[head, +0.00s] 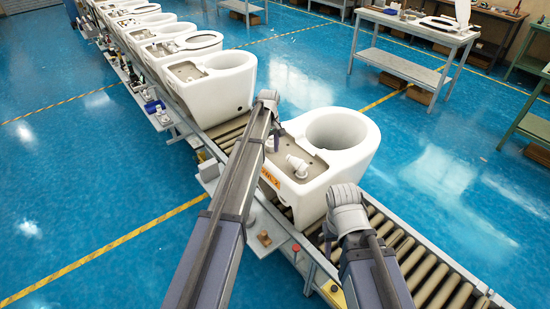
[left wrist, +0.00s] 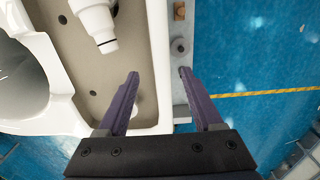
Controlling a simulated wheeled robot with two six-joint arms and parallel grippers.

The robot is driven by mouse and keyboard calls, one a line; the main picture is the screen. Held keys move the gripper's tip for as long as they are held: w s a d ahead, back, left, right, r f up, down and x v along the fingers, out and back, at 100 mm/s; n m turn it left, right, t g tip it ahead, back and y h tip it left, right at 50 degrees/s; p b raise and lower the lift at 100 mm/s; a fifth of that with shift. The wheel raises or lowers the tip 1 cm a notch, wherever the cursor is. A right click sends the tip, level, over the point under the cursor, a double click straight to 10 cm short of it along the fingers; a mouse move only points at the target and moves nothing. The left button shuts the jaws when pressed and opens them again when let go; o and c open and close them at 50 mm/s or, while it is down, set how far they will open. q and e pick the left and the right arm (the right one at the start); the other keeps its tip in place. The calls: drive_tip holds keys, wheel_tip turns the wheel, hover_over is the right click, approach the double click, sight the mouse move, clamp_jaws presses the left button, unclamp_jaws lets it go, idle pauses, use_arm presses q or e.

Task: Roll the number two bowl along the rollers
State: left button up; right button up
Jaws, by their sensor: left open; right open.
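The nearest white toilet bowl (head: 340,165), with an orange tag (head: 270,174) that seems to end in 2, stands on the rollers (head: 420,270). It has a round opening at the right and white fittings (head: 297,167) on its tan deck.
Several more bowls (head: 205,78) line the conveyor behind the nearest one. Bare rollers continue to the lower right. A metal side rail (left wrist: 182,60) with bolts runs along the bowl.

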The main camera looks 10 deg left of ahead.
sight(270, 163)
use_arm(q)
drive_tip(key=shift+s+d, duration=0.1)
drive_tip(key=shift+s, duration=0.1)
drive_tip(key=shift+w+f+b, duration=0.1)
drive_tip(key=shift+f+b, duration=0.6)
wheel_tip(270, 163, down, 6)
drive_tip(key=b, duration=0.6)
drive_tip(key=shift+f, duration=0.2)
clamp_jaws()
idle(0.5)
